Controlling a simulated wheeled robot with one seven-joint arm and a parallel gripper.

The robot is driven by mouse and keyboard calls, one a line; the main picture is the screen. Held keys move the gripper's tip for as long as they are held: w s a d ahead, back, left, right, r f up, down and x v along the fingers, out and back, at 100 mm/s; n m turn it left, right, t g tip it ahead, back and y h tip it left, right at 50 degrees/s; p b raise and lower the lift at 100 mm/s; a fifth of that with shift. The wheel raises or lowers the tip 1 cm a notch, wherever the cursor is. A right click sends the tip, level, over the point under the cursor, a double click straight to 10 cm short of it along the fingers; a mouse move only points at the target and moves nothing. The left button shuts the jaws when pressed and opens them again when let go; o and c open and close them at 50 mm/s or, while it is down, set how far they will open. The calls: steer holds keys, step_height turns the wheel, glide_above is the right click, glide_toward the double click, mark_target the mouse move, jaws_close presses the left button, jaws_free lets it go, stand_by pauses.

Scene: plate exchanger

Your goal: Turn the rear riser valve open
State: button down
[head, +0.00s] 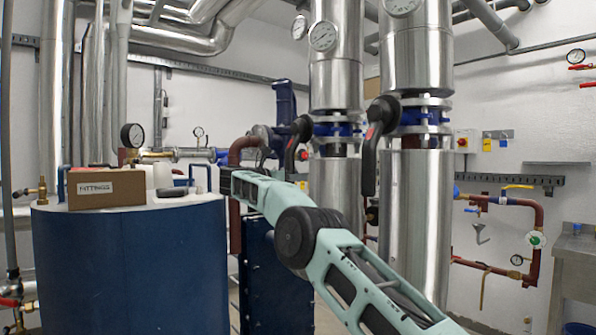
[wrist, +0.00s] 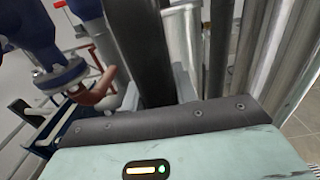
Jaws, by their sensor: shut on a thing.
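The rear riser (head: 335,75) is the farther, left of two shiny metal risers in the head view. Its valve has a blue body (head: 338,130) and a black lever (head: 293,150) that hangs down, its lower end leaning left. In the wrist view a black lever (wrist: 143,45) stands large between the pale fingers of my gripper (wrist: 158,92), which is shut on it. In the head view my arm passes below the rear lever, and the gripper's hold there is largely hidden.
The front riser (head: 415,65) has its own black lever (head: 372,145), hanging close to my arm. A blue tank (head: 130,270) bearing a fittings box (head: 107,188) stands at left. A red-brown pipe (wrist: 100,90) and blue pump parts (wrist: 60,75) are near the gripper.

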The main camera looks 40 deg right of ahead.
steer(key=shift+w+a+r, duration=0.1)
steer(key=shift+w+r, duration=0.1)
steer(key=shift+w, duration=0.1)
steer(key=c, duration=1.1)
jaws_free()
steer(key=shift+f, duration=0.1)
steer(key=shift+a, duration=0.5)
steer(key=shift+s+a+p, duration=0.15)
steer(key=shift+a+p, duration=0.9)
steer(key=shift+a, duration=3.05)
steer(key=shift+s+a+p, duration=0.15)
steer(key=shift+a+p, duration=0.9)
steer(key=shift+a, duration=3.05)
